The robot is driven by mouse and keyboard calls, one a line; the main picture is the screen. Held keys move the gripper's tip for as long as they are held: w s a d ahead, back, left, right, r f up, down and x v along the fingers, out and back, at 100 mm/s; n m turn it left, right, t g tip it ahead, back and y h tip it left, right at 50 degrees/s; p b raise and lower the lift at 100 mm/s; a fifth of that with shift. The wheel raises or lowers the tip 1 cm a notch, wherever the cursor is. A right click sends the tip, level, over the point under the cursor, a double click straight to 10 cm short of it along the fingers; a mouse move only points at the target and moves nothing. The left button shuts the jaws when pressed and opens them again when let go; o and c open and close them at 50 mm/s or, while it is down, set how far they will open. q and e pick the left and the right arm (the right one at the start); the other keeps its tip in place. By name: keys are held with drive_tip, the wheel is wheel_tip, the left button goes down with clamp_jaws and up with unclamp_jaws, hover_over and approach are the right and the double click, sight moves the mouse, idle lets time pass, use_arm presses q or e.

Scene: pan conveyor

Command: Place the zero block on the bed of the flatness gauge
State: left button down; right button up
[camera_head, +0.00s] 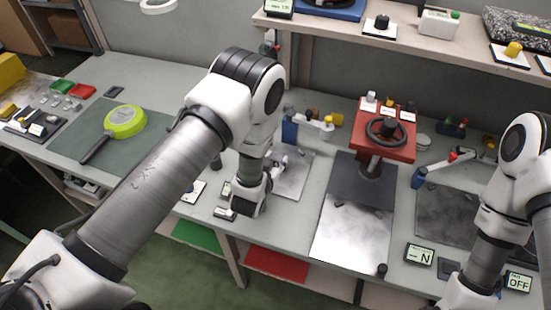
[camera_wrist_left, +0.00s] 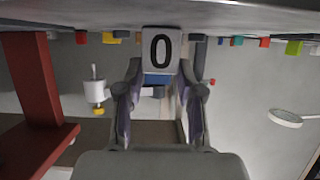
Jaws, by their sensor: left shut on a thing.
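The zero block (camera_wrist_left: 160,48), pale with a black 0, is held between the fingers of my left gripper (camera_wrist_left: 160,90) in the left wrist view. In the head view my left gripper (camera_head: 281,163) is low over the bench, beside a grey metal plate (camera_head: 293,182); the block is hard to make out there. A blue post with a pale arm (camera_head: 290,128) stands behind this plate and looks like the flatness gauge, with the plate as its bed. I cannot tell whether the block touches the plate. My right gripper is out of view.
A red press with a handwheel (camera_head: 385,135) stands right of the plate, behind a bright metal sheet (camera_head: 352,232). A second blue-posted device (camera_head: 418,177) is farther right. A green pan (camera_head: 124,120) lies on a dark mat at left. A shelf (camera_head: 400,45) overhangs the back.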

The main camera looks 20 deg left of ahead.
use_arm(q)
drive_tip(key=c, duration=1.2)
unclamp_jaws()
drive_tip(key=shift+f, duration=0.15)
drive_tip(key=o, duration=0.5)
drive_tip(key=shift+r, duration=0.3)
drive_tip(key=b+v, duration=0.2)
drive_tip(key=v, duration=1)
